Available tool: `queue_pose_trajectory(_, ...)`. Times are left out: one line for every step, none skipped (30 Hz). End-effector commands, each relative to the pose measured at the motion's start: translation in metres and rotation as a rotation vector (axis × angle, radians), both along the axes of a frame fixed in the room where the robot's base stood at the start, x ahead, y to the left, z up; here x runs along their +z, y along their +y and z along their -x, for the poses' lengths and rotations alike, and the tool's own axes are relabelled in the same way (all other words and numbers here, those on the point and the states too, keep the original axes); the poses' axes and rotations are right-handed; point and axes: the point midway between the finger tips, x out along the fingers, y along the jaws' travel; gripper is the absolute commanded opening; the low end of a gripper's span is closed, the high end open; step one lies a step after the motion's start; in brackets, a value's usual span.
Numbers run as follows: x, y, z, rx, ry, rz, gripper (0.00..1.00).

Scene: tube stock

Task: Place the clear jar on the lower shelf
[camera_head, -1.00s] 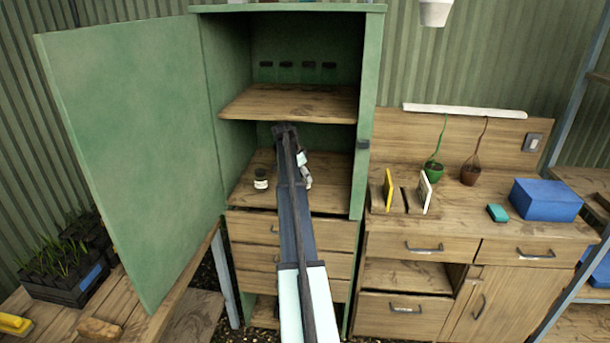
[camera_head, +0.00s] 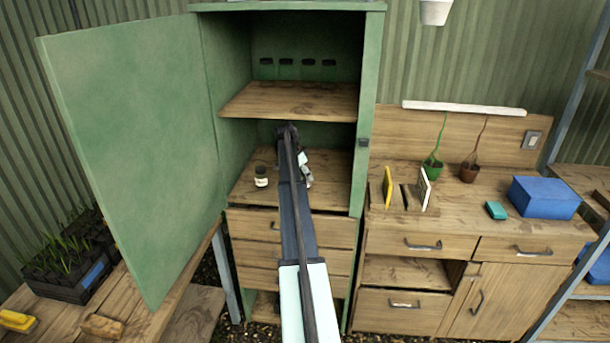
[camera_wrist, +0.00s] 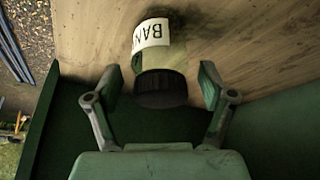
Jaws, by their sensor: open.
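A small clear jar (camera_head: 261,177) with a dark lid and a pale label stands upright at the left front of the green cabinet's lower shelf (camera_head: 250,196). In the wrist view the jar (camera_wrist: 151,36) shows its label, lettered "BAN", and its dark lid towards me. My gripper (camera_head: 305,170) is inside the cabinet, right of the jar and partly hidden by my arm. In the wrist view my gripper (camera_wrist: 160,75) is open, with one finger on each side of the lid and gaps showing. Nothing is held.
The upper shelf (camera_head: 290,100) hangs above my gripper. The cabinet door (camera_head: 135,150) stands wide open at the left. Drawers (camera_head: 290,228) lie under the lower shelf. The workbench (camera_head: 465,205) at the right holds small pots and a blue box (camera_head: 543,197).

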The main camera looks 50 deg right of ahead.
Motion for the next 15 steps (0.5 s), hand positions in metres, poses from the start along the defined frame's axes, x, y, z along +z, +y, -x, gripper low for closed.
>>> queue_pose_trajectory(0.001, 0.0, 0.0, 0.0, 0.0, 0.0, 0.82)
queue_pose_trajectory(0.001, 0.0, 0.0, 0.0, 0.0, 0.0, 0.82)
queue_pose_trajectory(0.003, 0.0, 0.0, 0.0, 0.0, 0.0, 0.82)
queue_pose_trajectory(0.005, 0.0, 0.0, 0.0, 0.0, 0.0, 0.82)
queue_pose_trajectory(0.004, 0.0, 0.0, 0.0, 0.0, 0.0, 0.82)
queue_pose_trajectory(0.004, 0.001, -0.001, 0.0, 0.0, 0.0, 0.82)
queue_pose_trajectory(0.006, 0.002, -0.001, 0.0, 0.0, 0.0, 0.82)
queue_pose_trajectory(0.008, 0.003, -0.002, 0.0, -0.001, 0.0, 0.82)
queue_pose_trajectory(0.011, 0.005, -0.003, 0.001, -0.001, 0.002, 0.82)
queue_pose_trajectory(0.011, 0.01, -0.005, 0.003, -0.001, 0.0, 0.82)
queue_pose_trajectory(0.011, 0.016, -0.007, 0.003, -0.001, 0.0, 0.82)
queue_pose_trajectory(0.01, 0.023, -0.01, 0.002, 0.0, 0.0, 0.82)
queue_pose_trajectory(0.009, 0.029, -0.013, 0.002, 0.0, 0.0, 0.82)
queue_pose_trajectory(0.009, 0.035, -0.016, 0.002, 0.0, 0.0, 0.82)
queue_pose_trajectory(0.009, 0.043, -0.02, 0.003, 0.0, 0.0, 0.82)
